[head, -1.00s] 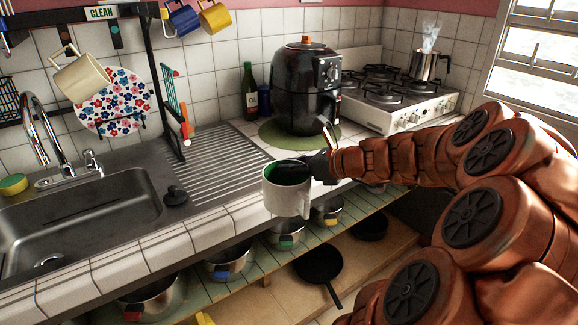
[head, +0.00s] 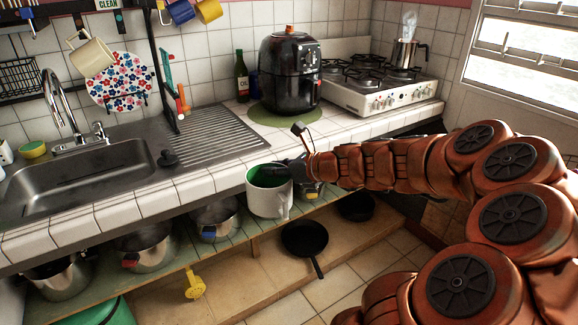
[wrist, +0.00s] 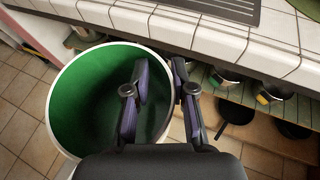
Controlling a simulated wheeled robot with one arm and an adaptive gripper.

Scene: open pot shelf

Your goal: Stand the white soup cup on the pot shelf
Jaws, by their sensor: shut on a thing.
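The white soup cup (head: 268,198) with a green inside hangs upright in front of the counter's tiled edge, its handle toward me. It also shows large in the wrist view (wrist: 62,152). My gripper (wrist: 158,95) is shut on the cup's wall, one finger inside and one outside. In the head view the gripper (head: 292,168) is at the cup's right rim, partly hidden. The pot shelf (head: 188,257) is the green open shelf under the counter, behind and below the cup. The cup hides part of it.
Several steel pots (head: 148,254) with coloured tabs stand along the shelf. A black pan (head: 304,238) lies on a lower board to the right. The counter edge (head: 150,202) overhangs the shelf. A yellow thing (head: 195,285) sticks out below it. Bare floor (head: 345,275) lies in front.

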